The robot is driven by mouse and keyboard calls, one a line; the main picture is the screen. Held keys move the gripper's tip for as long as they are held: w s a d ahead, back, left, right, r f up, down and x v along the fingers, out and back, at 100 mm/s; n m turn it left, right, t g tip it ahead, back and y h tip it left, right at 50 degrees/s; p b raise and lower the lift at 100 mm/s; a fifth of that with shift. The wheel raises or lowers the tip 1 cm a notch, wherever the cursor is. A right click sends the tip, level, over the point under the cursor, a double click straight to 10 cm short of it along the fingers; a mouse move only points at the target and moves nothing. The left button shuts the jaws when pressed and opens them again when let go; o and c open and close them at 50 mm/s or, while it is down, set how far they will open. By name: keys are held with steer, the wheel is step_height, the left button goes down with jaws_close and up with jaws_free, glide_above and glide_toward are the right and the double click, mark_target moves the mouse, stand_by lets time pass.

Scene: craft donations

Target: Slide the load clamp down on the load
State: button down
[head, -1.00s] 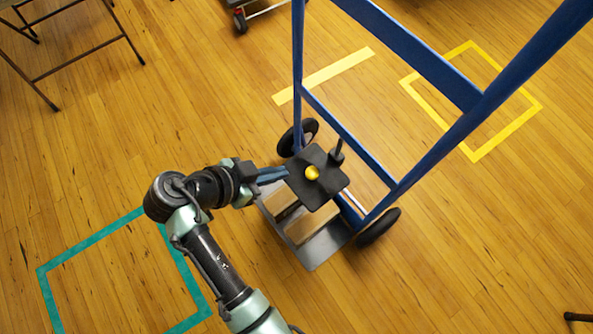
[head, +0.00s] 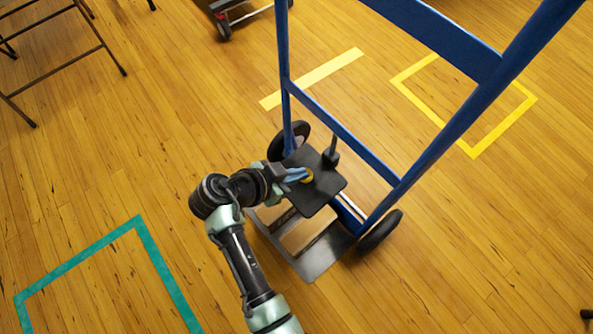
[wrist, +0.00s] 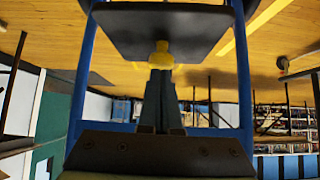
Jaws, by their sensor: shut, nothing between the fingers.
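In the wrist view the plate (wrist: 115,28) spans the top, with the knob (wrist: 160,56) just beyond the shut fingertips (wrist: 160,75). Whether they touch is unclear. Nothing shows between the fingers.
The clamp is on a blue hand truck (head: 345,132) with black wheels (head: 380,231) and a grey metal toe plate (head: 325,256) under the boxes. Teal tape (head: 80,260) and yellow tape (head: 473,152) mark the floor. Folding furniture (head: 62,55) stands at upper left. Much floor is clear.

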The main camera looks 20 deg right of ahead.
step_height(320, 180, down, 20)
steer(key=b, duration=1.4)
